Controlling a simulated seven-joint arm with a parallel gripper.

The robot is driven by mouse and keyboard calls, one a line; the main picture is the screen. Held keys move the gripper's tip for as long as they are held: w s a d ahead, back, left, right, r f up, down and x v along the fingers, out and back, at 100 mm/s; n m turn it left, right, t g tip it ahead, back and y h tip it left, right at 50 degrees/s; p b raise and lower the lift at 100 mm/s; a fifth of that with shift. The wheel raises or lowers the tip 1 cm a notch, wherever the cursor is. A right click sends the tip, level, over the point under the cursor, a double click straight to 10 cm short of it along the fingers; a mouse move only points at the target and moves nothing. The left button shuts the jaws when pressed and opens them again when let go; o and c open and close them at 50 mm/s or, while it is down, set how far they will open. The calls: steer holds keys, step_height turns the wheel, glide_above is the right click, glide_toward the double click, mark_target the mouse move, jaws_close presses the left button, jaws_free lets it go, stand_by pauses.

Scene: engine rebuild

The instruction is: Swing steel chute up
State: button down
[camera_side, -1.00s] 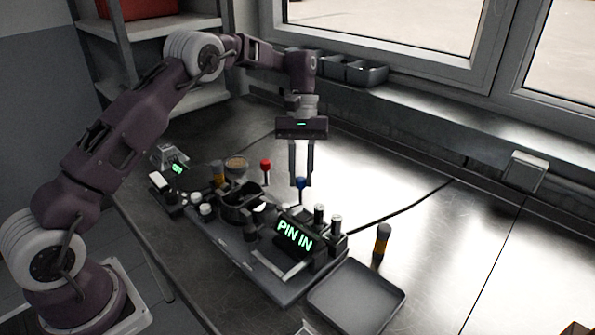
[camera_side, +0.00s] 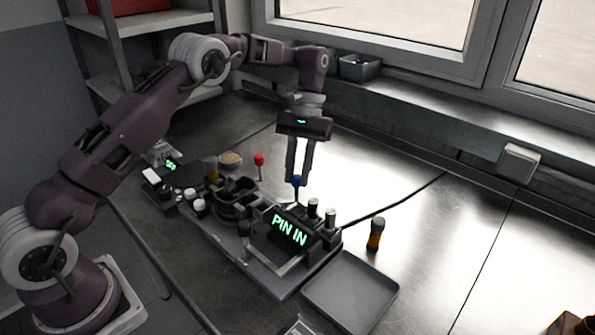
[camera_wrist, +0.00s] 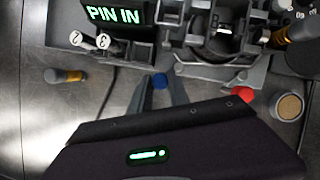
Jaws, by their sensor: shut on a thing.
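A blue knob (camera_side: 296,181) stands on a thin stem behind the black block with the lit "PIN IN" sign (camera_side: 290,230). My gripper (camera_side: 297,176) points down at it with its fingertips closed around the knob. In the wrist view the blue knob (camera_wrist: 160,82) sits between the two fingertips (camera_wrist: 158,84). A pale steel strip, which looks like the steel chute (camera_side: 288,266), lies at the front of the fixture below the sign. How it joins the blue knob is hidden.
A grey tray (camera_side: 350,309) lies in front of the fixture. An orange-and-black cylinder (camera_side: 375,234) stands on the bench to the right. A red knob (camera_side: 259,159) and a round dish (camera_side: 230,158) stand behind the fixture. The bench on the right is mostly clear.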

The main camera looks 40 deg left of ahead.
steer(key=c, duration=1.3)
jaws_free()
steer(key=shift+o, duration=0.2)
step_height(320, 180, up, 10)
